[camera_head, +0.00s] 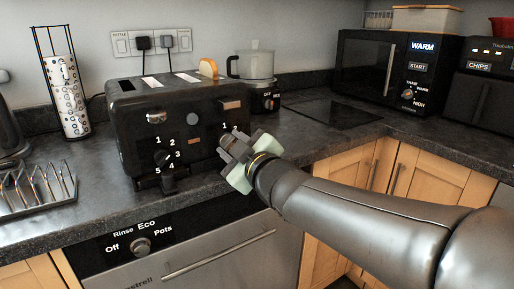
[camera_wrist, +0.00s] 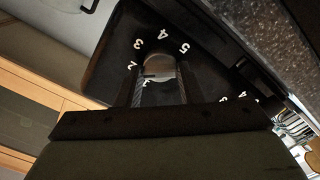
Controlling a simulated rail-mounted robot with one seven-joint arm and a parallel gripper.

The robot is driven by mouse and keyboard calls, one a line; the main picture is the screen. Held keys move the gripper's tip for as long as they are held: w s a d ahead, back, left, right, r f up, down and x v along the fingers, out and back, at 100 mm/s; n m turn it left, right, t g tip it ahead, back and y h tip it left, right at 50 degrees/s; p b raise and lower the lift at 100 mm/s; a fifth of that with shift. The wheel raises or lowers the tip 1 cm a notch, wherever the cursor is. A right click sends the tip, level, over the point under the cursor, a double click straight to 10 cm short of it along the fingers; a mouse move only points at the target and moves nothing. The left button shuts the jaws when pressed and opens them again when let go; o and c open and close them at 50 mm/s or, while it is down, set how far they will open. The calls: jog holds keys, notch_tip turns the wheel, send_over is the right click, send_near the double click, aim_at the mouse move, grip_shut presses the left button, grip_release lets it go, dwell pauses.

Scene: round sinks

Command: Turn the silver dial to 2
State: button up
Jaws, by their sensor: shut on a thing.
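The black toaster (camera_head: 130,150) stands on the worktop, with two numbered dials on its front. The silver dial (camera_wrist: 158,66) shows between my fingers in the wrist view, with numbers up to 5 around it. My gripper (camera_head: 232,152) is at the right half of the toaster's front and hides that dial in the head view. My gripper is shut on the silver dial; its fingers (camera_wrist: 158,88) lie on either side of it. Which number the dial points to cannot be told. The toaster's left dial (camera_head: 163,158) is dark and free of my gripper.
A metal rack (camera_head: 40,190) stands left and a kettle-like pot (camera_head: 253,65) behind. A microwave (camera_head: 365,70) is at the back right. The dishwasher panel (camera_head: 110,250) lies below the worktop edge.

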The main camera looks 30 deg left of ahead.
jog(key=o, duration=1)
jog(key=shift+c, duration=0.2)
jog(key=p+v, duration=0.2)
jog(key=v, duration=1)
jog(key=shift+p, duration=0.3)
jog(key=shift+w, duration=0.1)
